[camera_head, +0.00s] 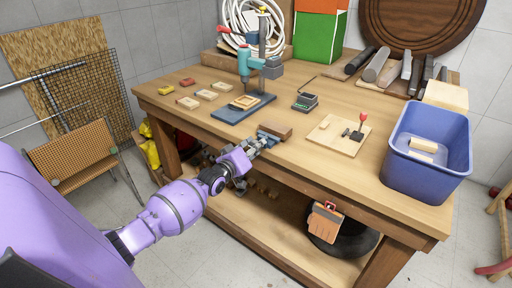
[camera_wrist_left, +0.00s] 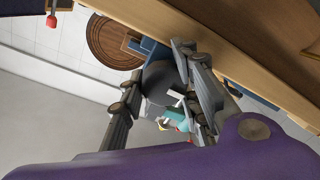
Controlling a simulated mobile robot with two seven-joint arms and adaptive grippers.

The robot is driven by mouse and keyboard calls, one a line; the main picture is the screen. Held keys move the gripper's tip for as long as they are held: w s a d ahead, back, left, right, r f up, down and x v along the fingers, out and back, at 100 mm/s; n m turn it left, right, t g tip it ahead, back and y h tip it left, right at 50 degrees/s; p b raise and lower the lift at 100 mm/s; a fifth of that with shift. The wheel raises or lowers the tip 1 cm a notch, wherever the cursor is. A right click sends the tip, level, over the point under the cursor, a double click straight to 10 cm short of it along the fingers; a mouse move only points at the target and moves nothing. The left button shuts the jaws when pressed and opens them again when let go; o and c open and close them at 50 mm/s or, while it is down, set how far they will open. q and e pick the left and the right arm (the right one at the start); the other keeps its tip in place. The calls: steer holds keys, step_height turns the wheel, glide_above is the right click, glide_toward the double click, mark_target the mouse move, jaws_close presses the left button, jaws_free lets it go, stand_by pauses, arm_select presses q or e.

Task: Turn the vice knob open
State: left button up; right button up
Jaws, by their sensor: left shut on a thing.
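The vice (camera_head: 268,136), blue-grey with a brown block beside it, is at the front edge of the wooden workbench. My left gripper (camera_head: 240,168) reaches in from the left to the front of the vice and covers its knob in the head view. In the left wrist view a dark grey round knob (camera_wrist_left: 160,82) sits between the two fingers of my left gripper (camera_wrist_left: 160,98), which is shut on it. How far the knob is turned cannot be told. My right gripper is in neither view.
The workbench (camera_head: 345,175) holds a teal drill press (camera_head: 245,65), a board with a red-topped lever (camera_head: 340,135), small blocks and a blue bin (camera_head: 430,150) at the right. The floor at left front is clear.

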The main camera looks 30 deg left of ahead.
arm_select(q)
steer(key=shift+d+f+n, duration=0.15)
steer(key=shift+n, duration=0.25)
stand_by(0.3)
steer(key=o, duration=1.1)
steer(key=shift+r, duration=0.25)
steer(key=shift+s+f, duration=0.1)
steer(key=shift+s, duration=0.3)
steer(key=s, duration=0.7)
steer(key=s+r, duration=0.1)
steer(key=s, duration=0.3)
steer(key=shift+s+r, duration=0.1)
